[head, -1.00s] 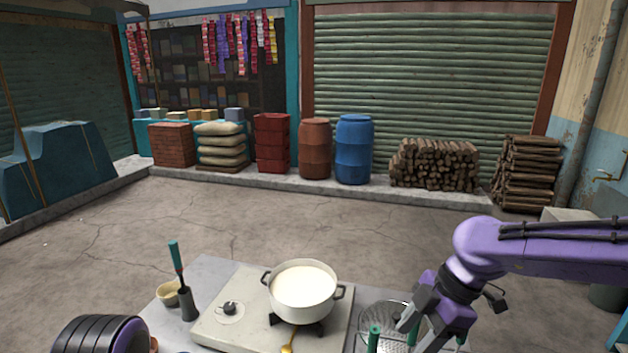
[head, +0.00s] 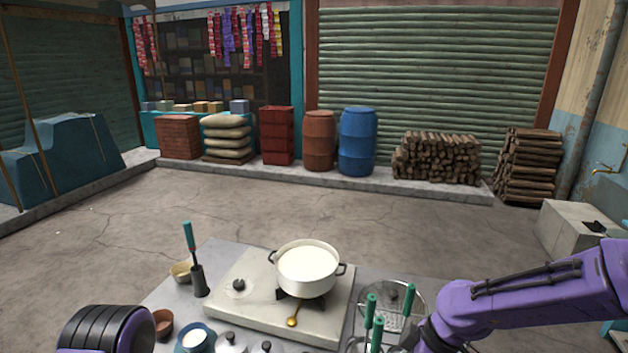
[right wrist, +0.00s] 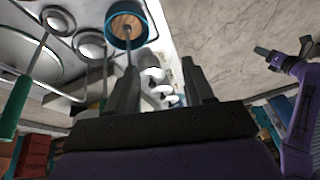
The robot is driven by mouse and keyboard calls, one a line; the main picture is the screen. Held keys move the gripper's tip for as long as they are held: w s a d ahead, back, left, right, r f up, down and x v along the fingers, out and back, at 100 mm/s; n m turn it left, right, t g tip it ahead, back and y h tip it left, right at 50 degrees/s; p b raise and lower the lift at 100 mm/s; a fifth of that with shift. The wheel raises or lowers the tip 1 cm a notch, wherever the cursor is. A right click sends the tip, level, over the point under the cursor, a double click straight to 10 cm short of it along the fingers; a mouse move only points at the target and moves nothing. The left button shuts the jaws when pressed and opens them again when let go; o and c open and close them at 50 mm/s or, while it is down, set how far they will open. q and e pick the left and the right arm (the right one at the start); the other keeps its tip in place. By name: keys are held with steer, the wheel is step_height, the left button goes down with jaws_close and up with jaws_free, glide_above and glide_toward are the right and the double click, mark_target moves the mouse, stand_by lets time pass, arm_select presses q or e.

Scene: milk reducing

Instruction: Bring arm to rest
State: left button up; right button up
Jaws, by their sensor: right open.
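My right arm comes in from the right in the head view, low over the front right of the table. Its gripper is mostly cut off by the bottom edge there. In the right wrist view my right gripper (right wrist: 160,68) is open, its two dark fingers apart with nothing held between them. Of my left arm, the head view shows only a black and purple link at the bottom left. The right wrist view shows a purple arm at the right, which seems to be my left, with a small grey gripper (right wrist: 268,58); its jaws are too small to read.
A white pot of milk (head: 307,268) stands on the stove (head: 235,307). Green-handled utensils (head: 371,307) and a round strainer (head: 405,297) are close to my right arm. A blue-rimmed cup (head: 194,338) and bowls line the front left. Floor beyond the table is clear.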

steer(key=s+d+f+m+t+h, duration=0.1)
steer(key=s+d+f+m, duration=0.1)
steer(key=s+f+m, duration=0.45)
steer(key=s+d+f+m+h, duration=0.2)
steer(key=f+m, duration=0.1)
steer(key=f, duration=0.7)
steer(key=s+d+f+m+t+h, duration=0.1)
steer(key=s+d+f+m+h, duration=0.15)
steer(key=s+d+m, duration=0.4)
steer(key=s+d+f+m+h, duration=0.2)
steer(key=s+f+m, duration=0.15)
steer(key=s, duration=0.65)
step_height(320, 180, down, 13)
steer(key=b, duration=1.2)
steer(key=shift+d+t+b, duration=0.15)
steer(key=shift+t+b, duration=0.15)
steer(key=shift+b, duration=0.05)
